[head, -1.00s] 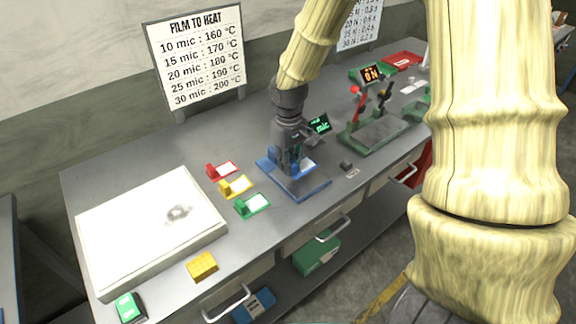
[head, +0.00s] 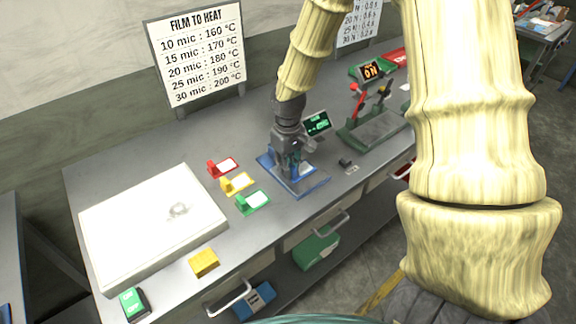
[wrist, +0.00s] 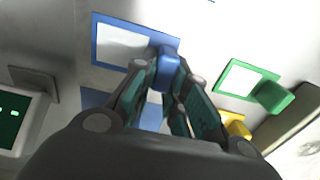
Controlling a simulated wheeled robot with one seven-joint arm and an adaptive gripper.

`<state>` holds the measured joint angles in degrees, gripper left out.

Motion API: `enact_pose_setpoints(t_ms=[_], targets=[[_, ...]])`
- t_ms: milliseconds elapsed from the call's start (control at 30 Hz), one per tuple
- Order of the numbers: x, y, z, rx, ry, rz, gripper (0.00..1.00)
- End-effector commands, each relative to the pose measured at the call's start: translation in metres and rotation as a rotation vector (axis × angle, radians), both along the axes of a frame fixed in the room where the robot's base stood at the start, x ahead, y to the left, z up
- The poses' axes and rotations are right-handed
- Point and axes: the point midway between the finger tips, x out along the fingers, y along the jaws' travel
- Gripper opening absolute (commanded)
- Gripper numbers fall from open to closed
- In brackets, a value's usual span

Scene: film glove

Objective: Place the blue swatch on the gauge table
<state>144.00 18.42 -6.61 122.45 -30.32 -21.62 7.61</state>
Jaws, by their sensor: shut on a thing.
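My gripper (head: 291,168) is low over a blue-edged plate (head: 313,189) in front of a small dark screen with green text (head: 317,122), which I take for the gauge table. In the wrist view my gripper (wrist: 179,80) is shut on the blue tab of the blue swatch (wrist: 168,68). The swatch's blue frame with pale film reaches up and left from the tab. More blue surface (wrist: 95,98) shows beneath the fingers. In the head view my gripper partly hides the swatch. I cannot tell whether the swatch touches the plate.
Red (head: 222,168), yellow (head: 237,184) and green (head: 253,201) swatches lie left of the plate. A large pale box (head: 150,225) stands farther left, with a yellow block (head: 204,262) in front. A green-based machine (head: 375,130) and a small dark object (head: 345,162) are to the right.

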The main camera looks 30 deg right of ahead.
Motion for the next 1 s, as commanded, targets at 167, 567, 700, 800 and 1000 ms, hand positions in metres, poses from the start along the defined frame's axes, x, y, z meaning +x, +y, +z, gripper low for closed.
enact_pose_setpoints(t_ms=[167,567,700,800,1000], targets=[[0.000,0.000,-0.002,0.000,0.000,0.000,0.35],[0.000,0.000,0.002,0.000,0.000,0.000,0.37],[0.001,0.000,0.009,0.000,-0.002,0.000,0.37],[0.001,0.000,0.020,-0.001,-0.003,0.000,0.37],[0.001,0.000,0.045,0.000,-0.003,-0.001,0.37]])
